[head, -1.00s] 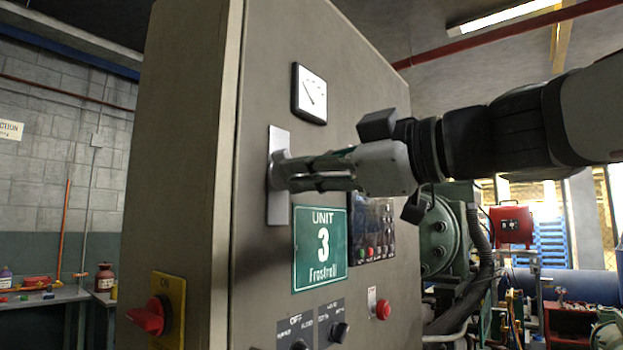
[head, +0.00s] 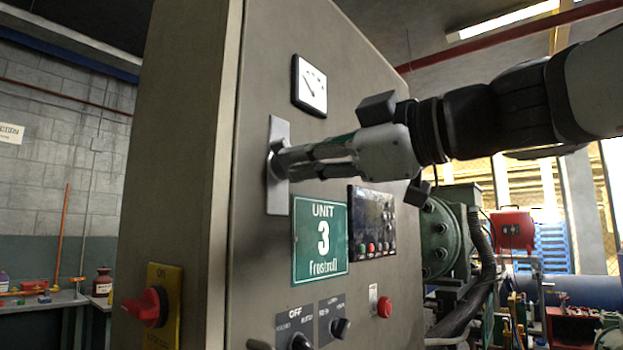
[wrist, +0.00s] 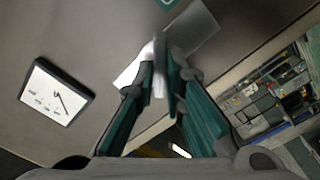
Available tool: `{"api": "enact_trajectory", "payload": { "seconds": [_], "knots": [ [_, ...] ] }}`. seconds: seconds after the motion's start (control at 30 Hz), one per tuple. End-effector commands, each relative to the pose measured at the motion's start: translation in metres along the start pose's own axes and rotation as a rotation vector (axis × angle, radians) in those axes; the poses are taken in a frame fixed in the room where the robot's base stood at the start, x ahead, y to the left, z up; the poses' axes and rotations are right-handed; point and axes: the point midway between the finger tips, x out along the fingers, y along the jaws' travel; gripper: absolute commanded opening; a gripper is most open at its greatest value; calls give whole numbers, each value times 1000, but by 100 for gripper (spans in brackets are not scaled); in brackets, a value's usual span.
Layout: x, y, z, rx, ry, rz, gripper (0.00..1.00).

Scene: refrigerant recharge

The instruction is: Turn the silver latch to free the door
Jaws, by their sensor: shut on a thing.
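The silver latch (head: 274,163) sits on a pale metal plate (head: 278,203) on the front of the grey cabinet door (head: 262,250). My gripper (head: 288,160) reaches it from the right and is shut on the latch. In the wrist view the latch (wrist: 160,65) stands between my two fingertips (wrist: 160,80), with the plate (wrist: 195,28) behind it. The wrist view is tilted, so the dial and plate look rotated. My fingers hide part of the latch in the head view.
A dial gauge (head: 309,86) is above the latch. A green Unit 3 sign (head: 320,243), a control screen (head: 372,222), knobs (head: 341,327) and a red button (head: 384,307) are below. A red rotary switch (head: 148,307) juts from the cabinet's left side.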

Motion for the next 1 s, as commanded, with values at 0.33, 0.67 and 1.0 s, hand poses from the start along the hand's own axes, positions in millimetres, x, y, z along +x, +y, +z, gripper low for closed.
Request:
{"api": "enact_trajectory", "payload": {
  "seconds": [0.33,0.67,1.0],
  "knots": [
    [1,-2,3,-50,-1,-5,0],
    [1,-2,3,-104,-2,-4,0],
    [1,-2,3,-165,0,-5,0]
  ]
}}
